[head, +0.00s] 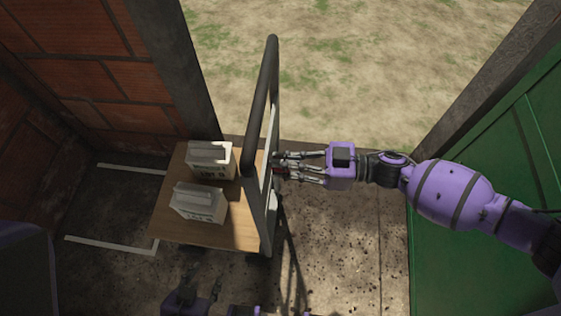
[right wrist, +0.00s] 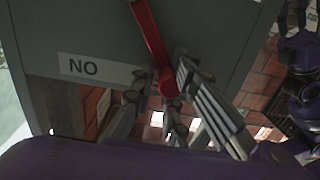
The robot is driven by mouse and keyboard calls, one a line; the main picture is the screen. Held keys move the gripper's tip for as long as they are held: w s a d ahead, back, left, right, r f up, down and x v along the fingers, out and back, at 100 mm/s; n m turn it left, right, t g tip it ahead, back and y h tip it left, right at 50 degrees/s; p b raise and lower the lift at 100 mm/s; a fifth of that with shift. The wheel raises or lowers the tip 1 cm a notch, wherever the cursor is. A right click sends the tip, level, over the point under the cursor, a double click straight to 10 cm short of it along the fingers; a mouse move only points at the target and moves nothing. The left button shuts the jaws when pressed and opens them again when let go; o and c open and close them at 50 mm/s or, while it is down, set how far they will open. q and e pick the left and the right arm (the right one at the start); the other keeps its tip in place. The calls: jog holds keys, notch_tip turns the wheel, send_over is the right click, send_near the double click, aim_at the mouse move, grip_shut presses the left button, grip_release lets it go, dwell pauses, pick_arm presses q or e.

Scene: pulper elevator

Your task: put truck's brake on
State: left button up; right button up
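The truck is a cart with a wooden deck (head: 230,229) and a tall dark tube handle (head: 261,90) with a grey panel on its right end. In the right wrist view a red lever (right wrist: 150,35) runs down the grey panel (right wrist: 85,30) beside a white "NO" label (right wrist: 85,67). My right gripper (head: 277,166) is at the panel's right side. Its fingers (right wrist: 160,92) stand apart on both sides of the lever's round lower end; contact is unclear. My left gripper (head: 202,293) is low in the head view, in front of the deck, partly cut off and dark.
Two pale boxes stand on the deck, one far (head: 211,160) and one near (head: 198,203). White floor lines (head: 110,244) lie left of the truck. A brick wall (head: 90,60) is at the left, a green panel (head: 470,210) at the right. The floor between truck and green panel is clear.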

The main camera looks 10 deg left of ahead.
aim_at(271, 142)
pick_arm(q)
jog(key=shift+s+a, duration=0.1)
jog(key=shift+s, duration=0.35)
pick_arm(e)
jog(key=shift+w+r, duration=0.4)
jog(key=shift+w, duration=0.4)
pick_arm(q)
jog(key=shift+f, duration=0.1)
pick_arm(e)
jog(key=shift+w+r, duration=0.1)
jog(key=shift+w, duration=0.1)
jog(key=shift+w+r, duration=0.15)
jog(key=shift+w, duration=0.75)
pick_arm(q)
jog(key=shift+w+f, duration=0.2)
jog(key=shift+w, duration=0.2)
pick_arm(e)
jog(key=shift+w+r, duration=0.15)
jog(key=shift+w, duration=0.15)
pick_arm(q)
jog(key=shift+s, duration=0.1)
